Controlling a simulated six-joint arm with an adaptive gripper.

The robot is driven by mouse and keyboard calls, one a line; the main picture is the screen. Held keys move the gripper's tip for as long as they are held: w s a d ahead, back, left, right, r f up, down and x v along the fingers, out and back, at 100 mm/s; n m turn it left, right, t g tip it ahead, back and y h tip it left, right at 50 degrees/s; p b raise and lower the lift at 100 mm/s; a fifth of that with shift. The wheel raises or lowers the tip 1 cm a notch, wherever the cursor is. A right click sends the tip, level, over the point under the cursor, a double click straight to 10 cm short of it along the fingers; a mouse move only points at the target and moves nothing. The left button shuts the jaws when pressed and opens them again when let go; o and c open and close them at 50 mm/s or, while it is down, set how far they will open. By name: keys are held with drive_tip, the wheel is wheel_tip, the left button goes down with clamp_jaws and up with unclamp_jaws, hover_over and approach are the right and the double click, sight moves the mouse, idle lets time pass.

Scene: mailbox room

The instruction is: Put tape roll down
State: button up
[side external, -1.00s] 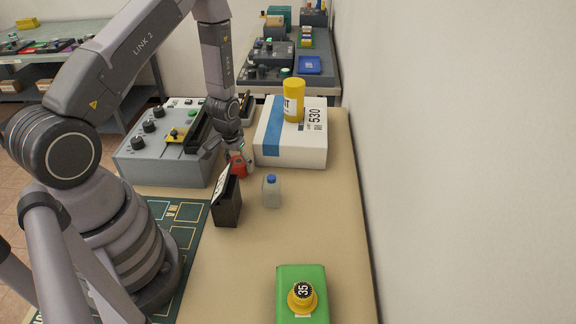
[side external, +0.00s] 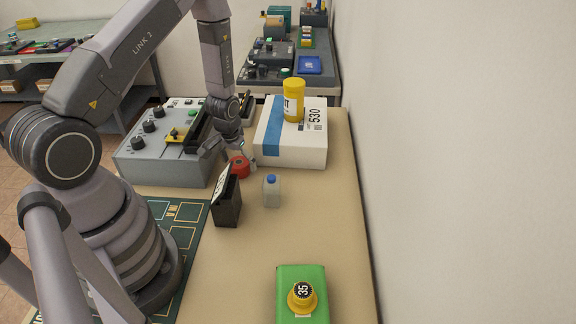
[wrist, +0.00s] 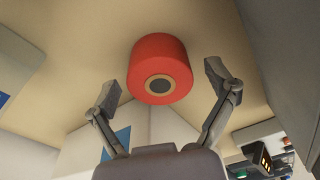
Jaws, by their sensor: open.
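The red tape roll (side external: 239,167) rests on the tan table, between the grey control box and the white parcel box. In the wrist view the tape roll (wrist: 160,72) shows its round face with a dark centre. My gripper (side external: 232,158) is at the roll in the side view. In the wrist view my gripper (wrist: 163,88) has its two fingers spread wide, one on each side of the roll, with gaps between them and it. It holds nothing.
A white parcel box (side external: 306,147) carries a yellow bottle (side external: 293,100). A grey control box (side external: 157,160) is at left. A black box (side external: 227,207) and a small blue-capped bottle (side external: 271,192) stand in front. A green box (side external: 289,283) is nearer. Bare table lies at right.

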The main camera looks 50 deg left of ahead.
wheel_tip(320, 180, up, 11)
drive_tip(key=s, duration=0.2)
wheel_tip(320, 180, up, 12)
drive_tip(key=f+m+t, duration=0.1)
hover_over(235, 166)
drive_tip(key=d, duration=0.2)
drive_tip(key=s+d+r+t, duration=0.1)
drive_tip(key=s+d+r, duration=0.25)
drive_tip(key=r, duration=0.55)
drive_tip(key=s+d+r+m+t, duration=0.1)
drive_tip(key=s+d+r, duration=0.1)
drive_tip(key=s+r, duration=0.2)
drive_tip(key=s+d+r+m+t, duration=0.1)
drive_tip(key=s+r, duration=0.4)
drive_tip(key=s, duration=0.5)
drive_tip(key=shift+s+d+m+h, duration=0.35)
drive_tip(key=shift+d+m, duration=0.35)
drive_tip(key=shift+d, duration=0.55)
drive_tip(key=shift+r, duration=0.1)
